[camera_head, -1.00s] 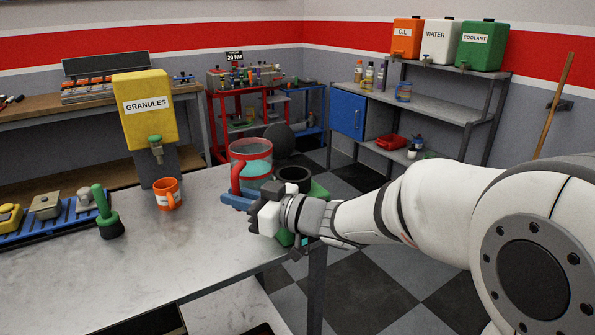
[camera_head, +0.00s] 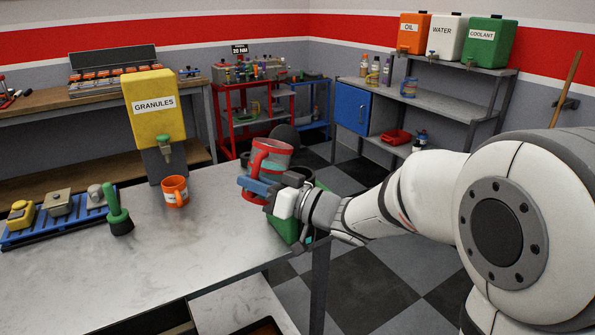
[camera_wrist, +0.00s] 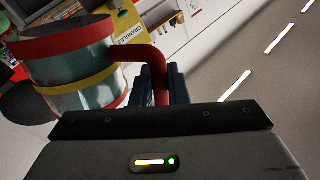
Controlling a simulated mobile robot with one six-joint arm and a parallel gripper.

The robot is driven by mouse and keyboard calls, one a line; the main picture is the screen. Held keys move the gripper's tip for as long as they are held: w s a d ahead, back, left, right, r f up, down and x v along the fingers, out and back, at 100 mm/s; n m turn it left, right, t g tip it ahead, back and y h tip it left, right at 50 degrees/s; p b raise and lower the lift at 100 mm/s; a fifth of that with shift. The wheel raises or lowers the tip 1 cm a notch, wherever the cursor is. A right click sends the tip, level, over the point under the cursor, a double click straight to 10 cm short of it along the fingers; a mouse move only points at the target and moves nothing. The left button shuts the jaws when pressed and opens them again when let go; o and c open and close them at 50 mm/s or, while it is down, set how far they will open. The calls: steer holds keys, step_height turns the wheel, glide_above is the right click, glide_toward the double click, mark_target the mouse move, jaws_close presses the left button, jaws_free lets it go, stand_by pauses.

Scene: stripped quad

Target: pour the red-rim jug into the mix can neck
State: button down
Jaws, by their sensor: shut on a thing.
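The red-rim jug (camera_head: 274,161) is a pale, see-through jug with a red rim and red handle. It is held in the air at the table's far right corner, tilted to the right in the head view. My gripper (camera_head: 256,184) is shut on its handle, blue fingers either side. In the wrist view the jug (camera_wrist: 75,75) shows a yellow band, and its handle runs between the fingers (camera_wrist: 168,84). A green can (camera_head: 284,228), seemingly the mix can, stands beneath and behind my gripper. Its neck is mostly hidden, so I cannot tell whether the jug's rim is over it.
An orange mug (camera_head: 175,191) stands on the metal table (camera_head: 130,265) below the yellow granules dispenser (camera_head: 154,108). A blue tray (camera_head: 52,228) with several parts and a green-handled brush (camera_head: 118,212) are at left. The table's middle is clear.

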mark_target(268, 154)
steer(key=shift+w+d+r+m+p, duration=0.2)
steer(key=shift+w+r+m+p, duration=0.15)
steer(key=shift+r+p, duration=0.2)
steer(key=shift+w+d+r+m+p, duration=0.2)
steer(key=shift+r+m+p, duration=0.25)
steer(key=shift+r, duration=0.15)
steer(key=shift+w+d+r+m+t+y+p, duration=0.15)
steer(key=shift+w+d+m+t+y+p, duration=0.3)
steer(key=shift+m, duration=0.35)
steer(key=shift+w+d+m+t, duration=0.15)
steer(key=shift+w+m+t, duration=0.1)
steer(key=shift+m, duration=0.15)
steer(key=shift+w+d+r+m+t+p, duration=0.15)
steer(key=shift+m+t+p, duration=0.05)
steer(key=shift+m+p, duration=0.4)
steer(key=shift+w+d+r+m+t+p, duration=0.2)
steer(key=shift+m+p, duration=0.15)
steer(key=shift+m, duration=0.3)
steer(key=shift+w+d+r+m+t+p, duration=0.1)
steer(key=shift+r+m+t+p, duration=0.1)
steer(key=shift+m+p, duration=0.4)
stand_by(0.5)
steer(key=shift+w+d+m+t+p, duration=0.25)
steer(key=shift+m+p, duration=0.25)
steer(key=shift+m, duration=0.25)
stand_by(2.6)
